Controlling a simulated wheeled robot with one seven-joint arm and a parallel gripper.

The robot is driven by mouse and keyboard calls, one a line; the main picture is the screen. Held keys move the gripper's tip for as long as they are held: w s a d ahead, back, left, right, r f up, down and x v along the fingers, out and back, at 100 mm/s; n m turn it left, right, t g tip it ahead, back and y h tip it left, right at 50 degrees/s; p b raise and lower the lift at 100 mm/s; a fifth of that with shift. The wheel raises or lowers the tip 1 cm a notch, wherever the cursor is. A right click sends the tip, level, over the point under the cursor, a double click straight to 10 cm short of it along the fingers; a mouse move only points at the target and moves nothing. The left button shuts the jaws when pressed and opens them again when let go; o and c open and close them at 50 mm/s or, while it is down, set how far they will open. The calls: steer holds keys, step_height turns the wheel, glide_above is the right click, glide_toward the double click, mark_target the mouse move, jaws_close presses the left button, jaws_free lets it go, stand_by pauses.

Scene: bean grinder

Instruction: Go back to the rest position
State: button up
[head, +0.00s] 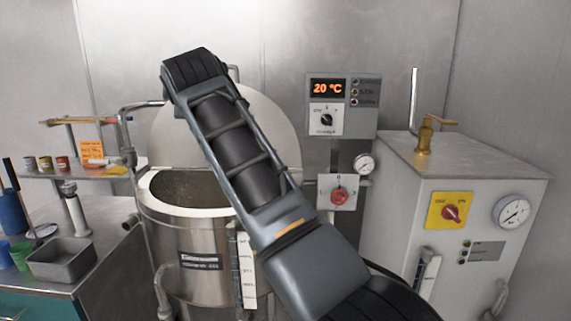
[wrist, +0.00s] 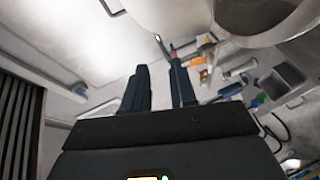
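My gripper (wrist: 159,72) shows in the wrist view with its two dark fingers apart. A gap shows between them, and I see nothing held there. In the head view my raised arm crosses the middle, from the lower right up to the upper left, in front of the steel kettle (head: 205,240). My gripper cannot be made out in the head view. The kettle's round lid stands up behind its open rim, partly hidden by my arm.
A control panel (head: 342,92) reading 20 °C stands behind my arm. A white cabinet (head: 480,180) with a gauge and brass tap is at right. At left are a shelf (head: 75,172) with small jars and a counter with a grey tray (head: 62,260) and cups.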

steer(key=s+d+f+m, duration=0.1)
steer(key=s+d+f, duration=0.15)
steer(key=f, duration=0.65)
steer(key=s+d+f+m, duration=0.2)
steer(key=d+f, duration=0.2)
steer(key=f, duration=0.4)
steer(key=s+d+f+m, duration=0.1)
steer(key=s+d+f, duration=0.2)
steer(key=f, duration=0.6)
steer(key=s+d+f+m+h, duration=0.1)
steer(key=s+d+f+m, duration=0.5)
steer(key=s+d+f, duration=0.85)
steer(key=s+d+f+m+h, duration=0.1)
steer(key=s+d+f+m, duration=0.3)
steer(key=s, duration=0.8)
steer(key=s+d+r+m+h, duration=0.15)
steer(key=s+d, duration=0.45)
steer(key=s, duration=0.6)
steer(key=s+d+r+m+h, duration=0.1)
steer(key=s+d+r+m, duration=0.1)
steer(key=s+r, duration=0.3)
steer(key=s+d+r+m+h, duration=0.1)
steer(key=s+d+r+m, duration=0.2)
steer(key=s, duration=0.9)
step_height(320, 180, up, 3)
steer(key=shift+s+d+f+t, duration=0.2)
steer(key=shift+d+t, duration=0.1)
steer(key=shift+d, duration=0.9)
